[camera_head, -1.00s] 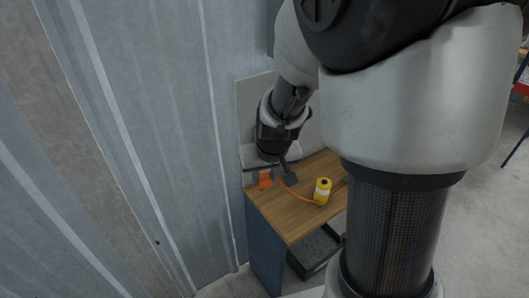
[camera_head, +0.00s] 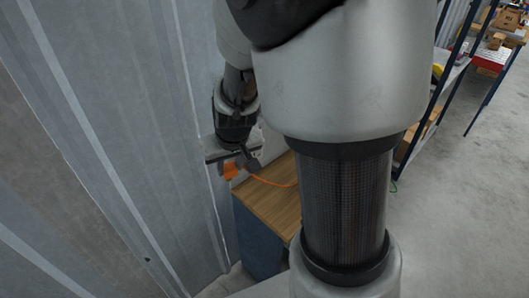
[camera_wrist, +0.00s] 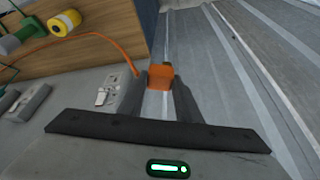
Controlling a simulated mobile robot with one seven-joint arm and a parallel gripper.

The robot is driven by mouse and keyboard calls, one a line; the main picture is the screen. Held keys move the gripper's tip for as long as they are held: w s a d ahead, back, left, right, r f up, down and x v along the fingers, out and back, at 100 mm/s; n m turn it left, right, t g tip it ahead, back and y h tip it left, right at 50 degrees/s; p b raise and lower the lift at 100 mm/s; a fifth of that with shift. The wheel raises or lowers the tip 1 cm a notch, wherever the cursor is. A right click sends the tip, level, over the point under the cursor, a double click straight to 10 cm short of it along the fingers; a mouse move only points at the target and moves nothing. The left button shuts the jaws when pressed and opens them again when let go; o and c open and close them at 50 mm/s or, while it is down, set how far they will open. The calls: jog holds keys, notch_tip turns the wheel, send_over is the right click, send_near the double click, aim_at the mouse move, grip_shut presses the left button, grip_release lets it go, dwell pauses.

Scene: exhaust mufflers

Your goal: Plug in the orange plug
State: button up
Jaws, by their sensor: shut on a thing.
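The orange plug (camera_wrist: 160,76) is between the two dark fingers of my gripper (camera_wrist: 158,86) in the wrist view, and the gripper is shut on it. In the head view the plug (camera_head: 231,171) shows beside the fingers of my gripper (camera_head: 241,163), near the wall at the table's far left corner. An orange cord (camera_wrist: 103,36) runs from it toward the table. The plug's prongs are not visible. A grey block with a light metal-like plate (camera_wrist: 106,92) is left of the fingers in the wrist view; I cannot tell whether it is a socket.
The wooden table (camera_head: 270,205) stands below and right of the plug. A yellow spool (camera_wrist: 64,23) and green items (camera_wrist: 30,27) are near the cord. Another grey block (camera_wrist: 30,101) lies farther left. The corrugated metal wall (camera_head: 150,130) is close on the left. Shelving stands at right.

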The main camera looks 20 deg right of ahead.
jog(key=d+f+m+g+y+b, duration=0.2)
jog(key=f+m+y+b, duration=0.1)
jog(key=f+m+b, duration=0.45)
jog(key=d+f+m+g+y+b, duration=0.25)
jog(key=f+m+b, duration=0.25)
jog(key=f+m, duration=0.4)
jog(key=w+d+m+t+b, duration=0.8)
jog(key=d+m+t+b, duration=0.1)
jog(key=d+m+t, duration=0.4)
jog(key=shift+w+d+f+m+h+b, duration=0.15)
jog(key=shift+d+f+m+h+b, duration=0.3)
jog(key=shift+m, duration=0.8)
jog(key=shift+d, duration=0.1)
jog(key=shift+w+a, duration=0.3)
jog(key=shift+w, duration=0.6)
jog(key=shift+w+a, duration=0.35)
jog(key=shift+w, duration=0.55)
jog(key=shift+w+a, duration=0.3)
jog(key=shift+w, duration=0.6)
